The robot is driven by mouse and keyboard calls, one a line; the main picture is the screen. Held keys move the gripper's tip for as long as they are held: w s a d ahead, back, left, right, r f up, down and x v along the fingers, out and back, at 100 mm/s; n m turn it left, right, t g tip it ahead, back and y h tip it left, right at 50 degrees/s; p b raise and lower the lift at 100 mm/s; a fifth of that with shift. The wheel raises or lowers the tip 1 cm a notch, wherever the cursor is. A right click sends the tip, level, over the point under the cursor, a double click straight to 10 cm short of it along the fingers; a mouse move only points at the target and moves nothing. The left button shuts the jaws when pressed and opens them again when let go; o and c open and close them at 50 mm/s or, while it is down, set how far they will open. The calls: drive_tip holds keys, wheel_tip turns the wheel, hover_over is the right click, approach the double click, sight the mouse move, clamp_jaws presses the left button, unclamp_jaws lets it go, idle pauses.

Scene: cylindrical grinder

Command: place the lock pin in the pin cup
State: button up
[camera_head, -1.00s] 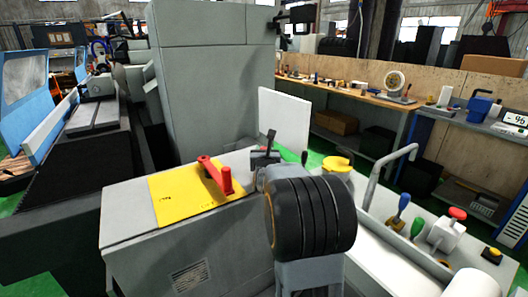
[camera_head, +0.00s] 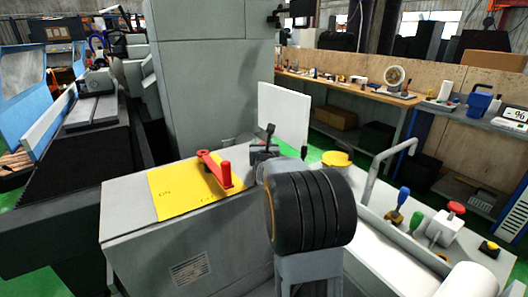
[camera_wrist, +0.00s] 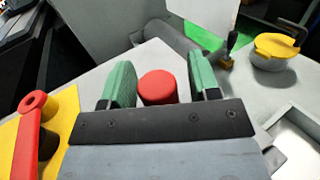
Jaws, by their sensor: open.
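A red round-topped piece (camera_wrist: 157,88), which looks like the lock pin, stands between the two green fingers of my gripper (camera_wrist: 158,82) in the wrist view. The fingers are open, one on each side of it; a narrow gap shows on the right, while contact on the left is hard to judge. The pin is hidden behind my wrist in the head view. A round grey container with a yellow top (camera_wrist: 280,48), possibly the pin cup, is at the upper right. It also shows in the head view (camera_head: 337,158), right of my wrist.
A red lever (camera_head: 215,169) stands on a yellow plate (camera_head: 178,192) left of my gripper. A black-handled fitting (camera_head: 265,148) is close behind my wrist. A grey bent handle (camera_head: 385,165) and several coloured knobs lie to the right. A white panel (camera_head: 284,113) rises behind.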

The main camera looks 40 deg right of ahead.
drive_tip(key=b+v, duration=0.2)
drive_tip(key=v, duration=1)
idle(0.3)
